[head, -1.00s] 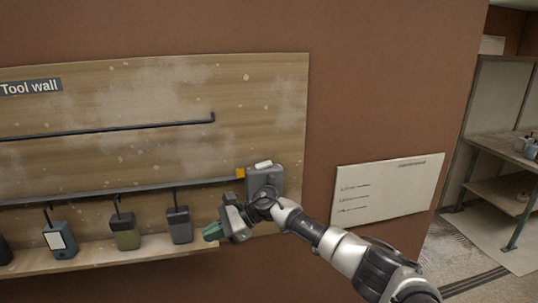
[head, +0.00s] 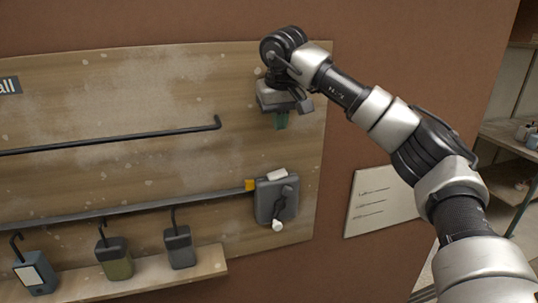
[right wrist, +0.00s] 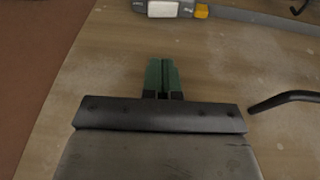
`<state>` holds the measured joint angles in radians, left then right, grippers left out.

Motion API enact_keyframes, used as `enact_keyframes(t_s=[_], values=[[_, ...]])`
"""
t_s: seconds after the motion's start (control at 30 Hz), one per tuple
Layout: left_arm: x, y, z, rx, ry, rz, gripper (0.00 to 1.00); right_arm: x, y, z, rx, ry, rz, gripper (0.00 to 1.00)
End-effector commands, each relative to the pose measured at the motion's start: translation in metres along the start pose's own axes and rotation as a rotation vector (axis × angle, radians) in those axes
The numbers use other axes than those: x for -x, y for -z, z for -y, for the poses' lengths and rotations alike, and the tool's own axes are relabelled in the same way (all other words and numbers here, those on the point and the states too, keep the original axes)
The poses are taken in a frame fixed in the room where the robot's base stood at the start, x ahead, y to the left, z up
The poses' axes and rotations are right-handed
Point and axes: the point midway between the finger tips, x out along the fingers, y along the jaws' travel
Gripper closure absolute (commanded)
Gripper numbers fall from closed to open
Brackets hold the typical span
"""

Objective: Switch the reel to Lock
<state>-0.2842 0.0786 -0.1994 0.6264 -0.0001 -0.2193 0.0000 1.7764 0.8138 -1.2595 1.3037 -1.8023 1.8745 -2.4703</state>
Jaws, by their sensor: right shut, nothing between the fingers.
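The reel (head: 266,206) is a grey box on the tool wall at the right end of the lower rail. It has a white label (head: 277,175) on top, an orange piece on its left and a dark lever (head: 287,195) pointing down to a pale knob (head: 278,225). In the right wrist view the label (right wrist: 163,9) and orange piece (right wrist: 201,11) show at the top edge; the rest is cut off. My right gripper (head: 280,122) points down above the reel, apart from it. Its green fingers (right wrist: 161,75) are shut and empty. My left gripper is not in view.
The lower rail (head: 120,208) carries several hanging devices on hooks above a wooden shelf (head: 205,272). An upper rail (head: 120,139) ends in an upturned hook left of my right gripper. A white notice (head: 372,200) hangs right of the board.

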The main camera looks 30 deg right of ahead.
Motion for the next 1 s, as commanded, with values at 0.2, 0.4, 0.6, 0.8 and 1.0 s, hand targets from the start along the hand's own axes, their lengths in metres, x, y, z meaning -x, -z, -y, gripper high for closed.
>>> enact_keyframes(t_s=[0.2,0.4,0.6,0.8,1.0], values=[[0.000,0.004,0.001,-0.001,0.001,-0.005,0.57,0.004,0.000,-0.004,0.007,-0.014,-0.005,1.00],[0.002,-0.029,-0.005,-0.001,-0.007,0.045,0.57,0.003,0.000,-0.003,0.007,-0.012,-0.005,1.00],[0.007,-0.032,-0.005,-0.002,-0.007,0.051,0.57,-0.012,0.000,-0.004,0.006,-0.014,-0.001,1.00],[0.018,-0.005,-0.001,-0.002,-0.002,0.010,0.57,-0.050,0.000,-0.004,0.007,-0.013,0.001,1.00],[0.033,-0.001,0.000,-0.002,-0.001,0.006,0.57,-0.092,0.000,-0.005,0.006,-0.013,0.001,1.00]])
